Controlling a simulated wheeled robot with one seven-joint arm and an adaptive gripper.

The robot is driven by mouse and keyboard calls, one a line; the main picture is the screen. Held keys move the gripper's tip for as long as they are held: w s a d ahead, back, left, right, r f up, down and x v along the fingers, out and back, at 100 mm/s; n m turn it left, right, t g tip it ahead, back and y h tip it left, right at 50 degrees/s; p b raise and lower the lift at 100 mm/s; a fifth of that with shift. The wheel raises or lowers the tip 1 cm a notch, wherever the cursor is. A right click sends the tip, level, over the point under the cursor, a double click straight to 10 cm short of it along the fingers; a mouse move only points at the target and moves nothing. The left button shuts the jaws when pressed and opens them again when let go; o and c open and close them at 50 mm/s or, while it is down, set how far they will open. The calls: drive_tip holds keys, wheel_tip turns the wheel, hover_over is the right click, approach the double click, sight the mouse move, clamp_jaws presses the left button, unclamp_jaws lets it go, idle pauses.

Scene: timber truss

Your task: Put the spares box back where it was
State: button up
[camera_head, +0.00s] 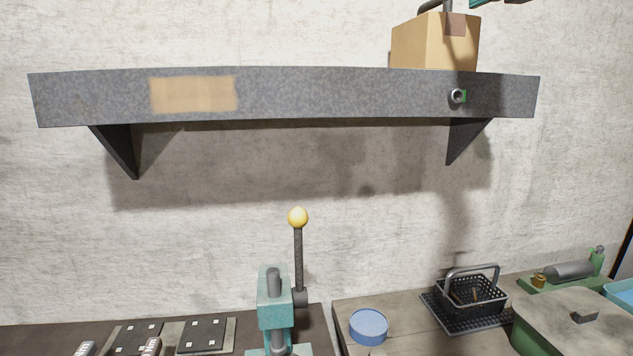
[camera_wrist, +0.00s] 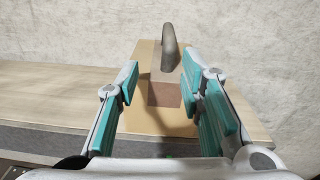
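The spares box (camera_head: 418,42), a tan carton with a brown patch and a dark handle (camera_wrist: 170,46) on top, stands upright at the right end of the grey-fronted wall shelf (camera_head: 340,95). In the wrist view the box (camera_wrist: 148,118) lies below and between the fingers. My gripper (camera_wrist: 171,74) is open, its teal-padded fingers apart on either side of the handle with nothing clamped between them.
The shelf top (camera_wrist: 50,100) left of the box is bare.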

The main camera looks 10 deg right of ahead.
drive_tip(key=s+a+f+n+g+y, duration=0.1)
drive_tip(key=s+a+f+n+g, duration=0.15)
drive_tip(key=a+f+n, duration=0.35)
drive_tip(key=s+a+f+n+g, duration=0.2)
drive_tip(key=s+a+f+n, duration=0.15)
drive_tip(key=f+n, duration=0.4)
drive_tip(key=s+a+f+n+g+y, duration=0.15)
drive_tip(key=s+a+f+n, duration=0.25)
drive_tip(key=f, duration=0.5)
drive_tip(key=s+a+f+n+g+h, duration=0.1)
drive_tip(key=s+f+n+g, duration=0.2)
drive_tip(key=s+f+n, duration=0.5)
drive_tip(key=s+a+f+n+g+h, duration=0.1)
drive_tip(key=s+f+n+g+h, duration=0.1)
drive_tip(key=s+f+n, duration=0.6)
wheel_tip(320, 180, down, 4)
drive_tip(key=shift+f+n+g, duration=0.1)
drive_tip(key=shift+n+g, duration=0.5)
drive_tip(key=shift+n, duration=0.05)
